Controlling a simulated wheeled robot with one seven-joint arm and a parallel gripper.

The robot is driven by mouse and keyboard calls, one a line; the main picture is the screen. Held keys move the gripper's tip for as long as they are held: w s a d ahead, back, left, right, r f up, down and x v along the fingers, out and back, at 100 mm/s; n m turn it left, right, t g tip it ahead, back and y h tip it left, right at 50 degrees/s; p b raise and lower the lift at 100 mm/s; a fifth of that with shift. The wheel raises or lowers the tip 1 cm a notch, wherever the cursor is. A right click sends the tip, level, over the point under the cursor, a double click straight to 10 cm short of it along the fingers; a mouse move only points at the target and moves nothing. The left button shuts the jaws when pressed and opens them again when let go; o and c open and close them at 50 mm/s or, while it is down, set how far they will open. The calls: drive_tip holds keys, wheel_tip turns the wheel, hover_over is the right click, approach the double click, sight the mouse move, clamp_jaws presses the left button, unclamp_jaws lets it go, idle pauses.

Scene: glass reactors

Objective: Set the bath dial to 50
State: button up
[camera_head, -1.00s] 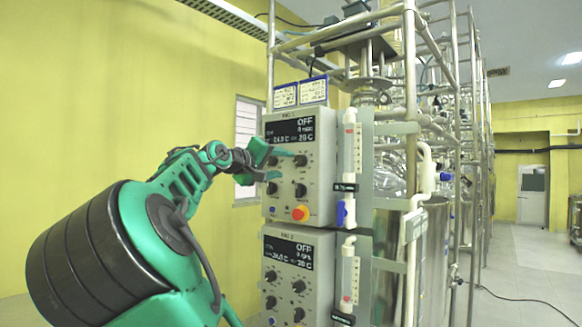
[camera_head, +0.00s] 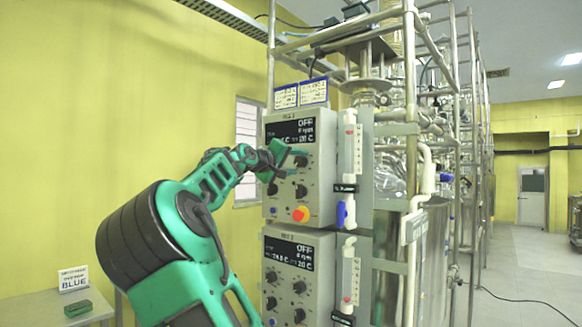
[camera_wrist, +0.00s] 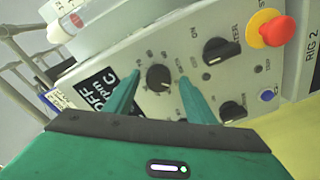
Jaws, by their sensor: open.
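The upper control panel (camera_head: 318,172) carries black knobs below a dark display reading OFF. My gripper (camera_head: 290,157) is at its upper right knob, with fingers open. In the wrist view my gripper (camera_wrist: 158,88) has one green finger on each side of this round black knob (camera_wrist: 158,77). Contact with the knob cannot be told. The display's lower left is covered in the head view.
A red stop button on a yellow base (camera_head: 300,214) is below the knobs. A second panel (camera_head: 318,265) is underneath. A clear tube with a blue valve (camera_head: 346,213) stands right of the panels. A small table (camera_head: 40,308) is at lower left.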

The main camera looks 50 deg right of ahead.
drive_tip(key=shift+d, duration=0.35)
